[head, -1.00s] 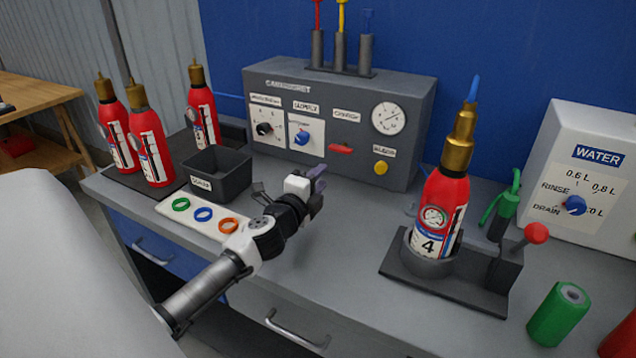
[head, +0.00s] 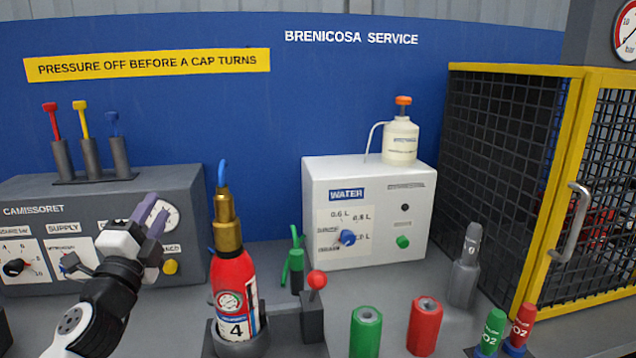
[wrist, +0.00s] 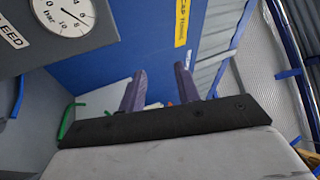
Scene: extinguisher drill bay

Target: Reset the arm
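My gripper (head: 150,212) is raised in front of the grey console (head: 190,265) at the left of the head view and covers part of its front. In the wrist view my gripper (wrist: 160,78) shows two purple fingers apart with nothing held between them. Red extinguisher 4 (head: 234,285) stands upright in a dark holder (head: 262,342), to the right of my gripper and apart from it. A lever with a red knob (head: 317,280) stands beside it.
A white water unit (head: 368,208) carries a cream bottle (head: 401,140). A yellow-framed mesh cage (head: 575,90) stands at the right. Green (head: 366,332) and red (head: 424,325) cylinders and a grey bottle (head: 464,280) stand on the bench. The air above the bench is mostly free.

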